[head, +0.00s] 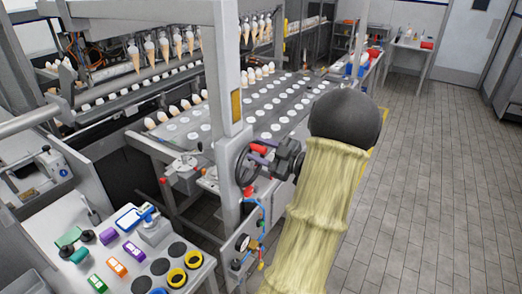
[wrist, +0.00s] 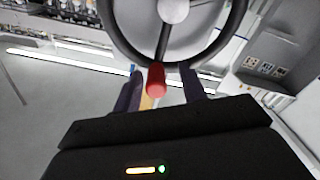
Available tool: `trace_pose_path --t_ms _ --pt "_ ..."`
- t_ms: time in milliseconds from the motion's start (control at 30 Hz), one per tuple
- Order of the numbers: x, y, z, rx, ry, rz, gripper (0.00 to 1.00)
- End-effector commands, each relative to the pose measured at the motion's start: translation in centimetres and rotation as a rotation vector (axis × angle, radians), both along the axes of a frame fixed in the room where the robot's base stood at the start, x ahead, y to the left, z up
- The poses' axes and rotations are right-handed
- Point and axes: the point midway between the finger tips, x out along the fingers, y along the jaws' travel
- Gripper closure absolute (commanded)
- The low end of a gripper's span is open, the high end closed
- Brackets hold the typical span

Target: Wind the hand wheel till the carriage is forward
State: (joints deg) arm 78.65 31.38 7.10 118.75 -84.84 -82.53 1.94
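The black hand wheel (head: 238,168) is mounted on the side of the machine's grey post. In the wrist view its dark rim and spokes and pale hub (wrist: 173,10) fill the top. Its red handle knob (wrist: 156,80) points toward the wrist camera. My gripper (head: 261,150) is at the wheel's right side; in the wrist view its two purplish fingers (wrist: 161,90) stand either side of the knob, with gaps showing. The gripper looks open around the knob. A row of hanging cones (head: 178,43) shows at the back; I cannot tell the carriage's exact position.
The perforated conveyor plate (head: 255,108) with standing cones lies behind the post. A side table (head: 65,225) with coloured blocks and rings stands at lower left. Coloured hoses (head: 263,222) hang below the wheel. Tiled floor (head: 440,190) is clear at right.

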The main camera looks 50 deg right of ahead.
Motion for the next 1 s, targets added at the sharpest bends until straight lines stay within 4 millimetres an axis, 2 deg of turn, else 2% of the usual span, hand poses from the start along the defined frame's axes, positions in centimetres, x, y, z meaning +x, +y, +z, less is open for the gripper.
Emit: trace_pose_path --t_ms 267,467,1000 --pt "-0.1 -0.1 0.1 -0.003 -0.002 -0.004 0.58" --pt "-1.9 -0.5 -0.1 -0.005 -0.002 -0.006 0.58" --pt "-12.4 -2.2 -0.2 -0.004 -0.001 -0.005 0.58"
